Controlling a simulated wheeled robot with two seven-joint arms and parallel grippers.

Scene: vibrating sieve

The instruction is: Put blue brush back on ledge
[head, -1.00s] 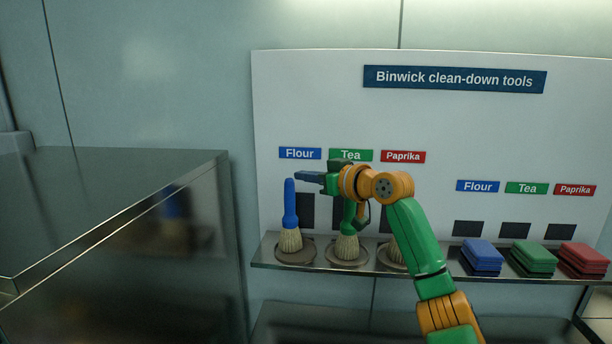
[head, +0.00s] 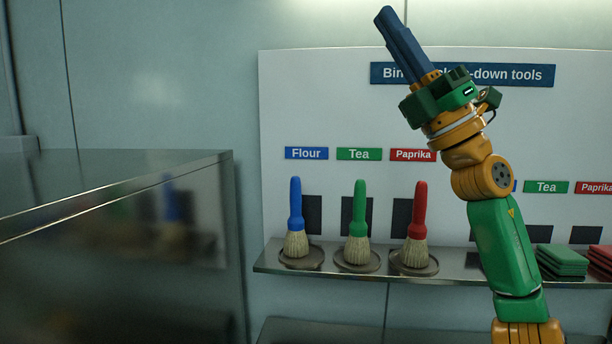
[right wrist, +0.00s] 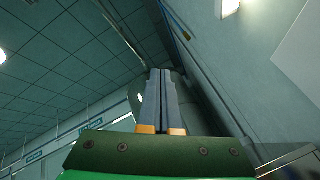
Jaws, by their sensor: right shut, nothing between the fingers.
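The blue brush (head: 295,208) stands upright, bristles down, on the left round dish (head: 301,259) on the metal ledge (head: 455,268), below the blue Flour label (head: 306,153). My right gripper (head: 384,14) is raised well above the ledge and points up to the left, in front of the title sign. Its fingers are shut with nothing between them. The right wrist view shows the two fingers (right wrist: 161,72) side by side, with ceiling and wall beyond. My left gripper does not show.
A green brush (head: 360,208) and a red brush (head: 418,208) stand on their own dishes to the right. Green pads (head: 562,261) and red pads (head: 603,258) lie farther right; my right arm covers the blue pads. A metal cabinet (head: 110,270) stands at left.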

